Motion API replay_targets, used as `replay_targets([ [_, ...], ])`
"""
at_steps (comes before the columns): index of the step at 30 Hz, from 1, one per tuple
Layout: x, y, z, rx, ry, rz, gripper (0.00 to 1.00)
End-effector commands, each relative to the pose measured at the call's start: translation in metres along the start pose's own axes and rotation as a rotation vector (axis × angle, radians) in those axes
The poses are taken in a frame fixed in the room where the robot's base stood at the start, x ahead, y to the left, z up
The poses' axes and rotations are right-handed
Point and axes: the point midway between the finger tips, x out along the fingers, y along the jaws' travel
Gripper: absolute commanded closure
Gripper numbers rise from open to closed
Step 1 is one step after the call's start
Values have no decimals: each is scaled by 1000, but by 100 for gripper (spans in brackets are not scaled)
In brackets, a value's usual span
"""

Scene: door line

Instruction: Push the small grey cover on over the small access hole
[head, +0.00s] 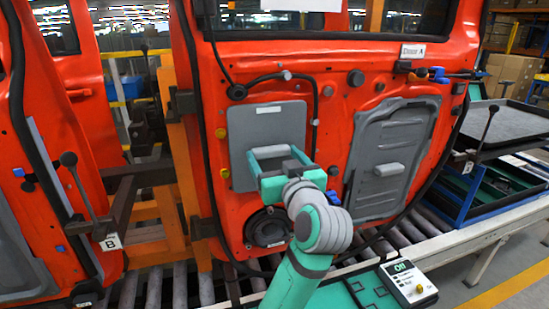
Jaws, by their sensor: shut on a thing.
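The small grey cover (262,119) is a flat, roughly square panel at the left of the orange-red door (335,110) marked A. It stands upright against or just in front of the door; I cannot tell whether a gap remains. The small access hole is not visible; the cover and my gripper block that area. My gripper (270,152), green and grey, is at the lower middle of the cover, with its fingers towards it. It is shut on the cover; the grip point itself is mostly hidden.
A larger grey panel (394,142) with a handle sits on the door's right. A round black speaker (267,229) is below the small cover. A black cable (317,100) runs above and beside it. Door B (60,130) stands left. A control box (408,283) is at front right.

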Motion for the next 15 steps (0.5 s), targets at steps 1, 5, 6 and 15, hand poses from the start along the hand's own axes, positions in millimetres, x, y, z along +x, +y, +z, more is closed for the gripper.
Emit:
replay_targets([
  [1,0,-1,0,0,1,-2,85],
  [5,0,-1,0,0,1,-2,18],
  [6,0,-1,0,0,1,-2,9],
  [15,0,-1,0,0,0,-1,1],
])
